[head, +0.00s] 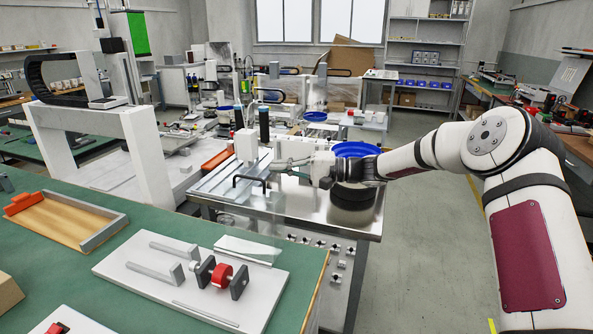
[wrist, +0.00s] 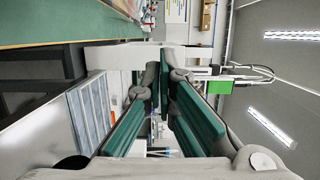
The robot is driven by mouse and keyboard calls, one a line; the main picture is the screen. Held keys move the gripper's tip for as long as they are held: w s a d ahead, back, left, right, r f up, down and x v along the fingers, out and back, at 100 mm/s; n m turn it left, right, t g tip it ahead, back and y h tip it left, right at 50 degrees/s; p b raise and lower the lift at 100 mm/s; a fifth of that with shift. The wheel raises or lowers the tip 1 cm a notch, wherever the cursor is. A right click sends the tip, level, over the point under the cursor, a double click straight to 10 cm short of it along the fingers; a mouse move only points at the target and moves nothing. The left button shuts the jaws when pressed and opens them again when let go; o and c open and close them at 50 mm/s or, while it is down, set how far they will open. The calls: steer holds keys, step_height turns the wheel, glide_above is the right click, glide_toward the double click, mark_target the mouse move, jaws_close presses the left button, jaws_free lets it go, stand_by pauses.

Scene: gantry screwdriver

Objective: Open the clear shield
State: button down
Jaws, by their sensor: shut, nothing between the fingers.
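The clear shield (head: 262,222) is a faint transparent panel in the head view, rising near the far right edge of the white board; its outline is hard to make out. A black bar handle (head: 250,179) shows at its upper part, though I cannot tell for sure that it is fixed to the shield. My gripper (head: 280,164) points left, shut and empty, to the right of and slightly above the handle in the picture. I see no contact, but depth is unclear. In the wrist view, the green-padded fingers (wrist: 162,82) fill the middle; I cannot make out the shield there.
The white board (head: 150,268) on the green bench (head: 60,240) carries grey rails and a red roller (head: 221,275). A white gantry (head: 150,155) stands left of the steel table (head: 300,208). A blue bowl (head: 355,149) sits behind my wrist. The floor between benches is clear.

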mark_target(256, 179)
steer(key=shift+s+a, duration=1.75)
steer(key=shift+a, duration=0.25)
steer(key=shift+n, duration=0.6)
steer(key=s, duration=0.1)
steer(key=s+a+r, duration=0.1)
steer(key=s+r+p, duration=0.1)
steer(key=s, duration=0.1)
steer(key=shift+a, duration=0.15)
steer(key=shift+w+f, duration=0.15)
